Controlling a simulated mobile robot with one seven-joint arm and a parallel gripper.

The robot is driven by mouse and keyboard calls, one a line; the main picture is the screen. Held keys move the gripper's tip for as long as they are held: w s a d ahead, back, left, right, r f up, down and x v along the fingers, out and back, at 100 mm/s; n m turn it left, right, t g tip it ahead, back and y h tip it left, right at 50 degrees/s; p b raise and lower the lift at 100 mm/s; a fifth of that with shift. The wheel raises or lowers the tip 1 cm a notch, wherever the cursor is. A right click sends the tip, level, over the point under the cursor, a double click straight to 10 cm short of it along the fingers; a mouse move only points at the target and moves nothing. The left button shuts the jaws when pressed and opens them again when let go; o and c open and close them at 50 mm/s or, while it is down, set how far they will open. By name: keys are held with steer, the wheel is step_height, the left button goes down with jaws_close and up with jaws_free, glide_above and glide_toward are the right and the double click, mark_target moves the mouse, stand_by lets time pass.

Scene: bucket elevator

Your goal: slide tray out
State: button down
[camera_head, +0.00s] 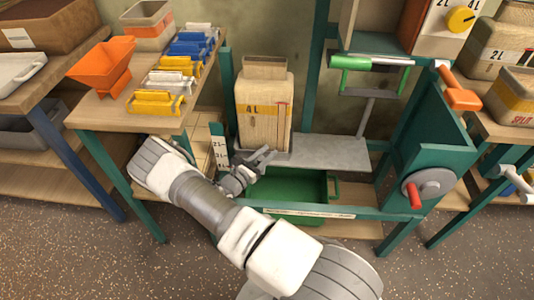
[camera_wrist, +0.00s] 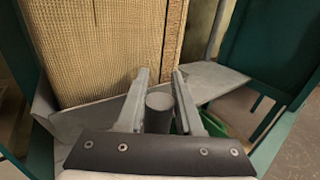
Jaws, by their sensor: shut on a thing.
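A flat grey metal tray (camera_head: 325,152) lies across the green frame in the head view. It also shows in the wrist view (camera_wrist: 215,82). A wooden-textured container marked 4L (camera_head: 263,112) stands upright on its left part; its side fills the upper left of the wrist view (camera_wrist: 100,50). My gripper (camera_head: 260,160) is at the tray's front edge, just in front of the container. In the wrist view my gripper (camera_wrist: 160,76) has its two fingers on either side of a grey round handle (camera_wrist: 159,102) and is shut on it. The handle is hidden in the head view.
A green bin (camera_head: 290,185) sits below the tray. To the right are a green panel with a grey disc crank (camera_head: 428,187) and an orange handle (camera_head: 458,92). A wooden table (camera_head: 150,112) with colored pieces stands left. A green-handled bar (camera_head: 350,62) hangs above.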

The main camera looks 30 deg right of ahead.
steer(key=c, duration=0.8)
jaws_free()
steer(key=shift+w+a, duration=0.15)
steer(key=shift+a, duration=0.2)
steer(key=shift+c, duration=0.2)
steer(key=shift+d, duration=0.1)
steer(key=p+v, duration=0.3)
steer(key=v, duration=1.4)
steer(key=shift+s, duration=0.2)
steer(key=shift+a, duration=0.2)
